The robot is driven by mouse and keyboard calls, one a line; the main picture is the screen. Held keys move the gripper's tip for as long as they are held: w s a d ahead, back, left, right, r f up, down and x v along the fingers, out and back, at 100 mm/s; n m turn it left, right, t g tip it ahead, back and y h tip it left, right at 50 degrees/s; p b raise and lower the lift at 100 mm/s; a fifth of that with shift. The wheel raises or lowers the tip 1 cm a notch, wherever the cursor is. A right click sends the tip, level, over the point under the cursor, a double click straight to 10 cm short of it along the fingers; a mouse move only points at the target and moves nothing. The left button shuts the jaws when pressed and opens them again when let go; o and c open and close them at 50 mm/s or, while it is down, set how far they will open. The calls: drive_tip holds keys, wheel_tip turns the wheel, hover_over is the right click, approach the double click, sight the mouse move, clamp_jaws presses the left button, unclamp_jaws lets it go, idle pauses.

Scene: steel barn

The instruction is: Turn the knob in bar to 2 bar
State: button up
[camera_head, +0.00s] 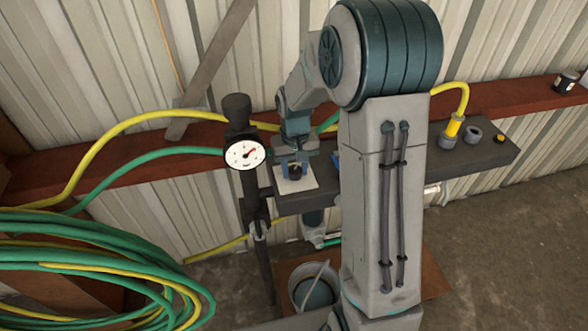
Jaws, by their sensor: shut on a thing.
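The needle points to the upper right; the scale is too small to read. My gripper (297,168) points down over a pale square plate (298,185) on the dark bench. It is shut on a small dark knob (297,173) above that plate. The fingers and wrist hide part of the knob, and I cannot make out any mark on it.
A dark post with a black cap (237,107) stands beside the gauge. A green hose (135,158) and a yellow hose (110,130) run along the wall. Coiled hoses (80,260) fill the lower left. A bucket (314,288) stands below the bench. A yellow fitting (452,128) is at right.

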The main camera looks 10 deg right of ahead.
sight(295, 170)
drive_tip(key=n, duration=0.6)
drive_tip(key=shift+b, duration=0.3)
drive_tip(key=shift+n, duration=0.4)
drive_tip(key=o, duration=1)
wheel_tip(295, 170, up, 14)
drive_tip(key=shift+f+b, duration=0.1)
drive_tip(key=shift+b, duration=0.35)
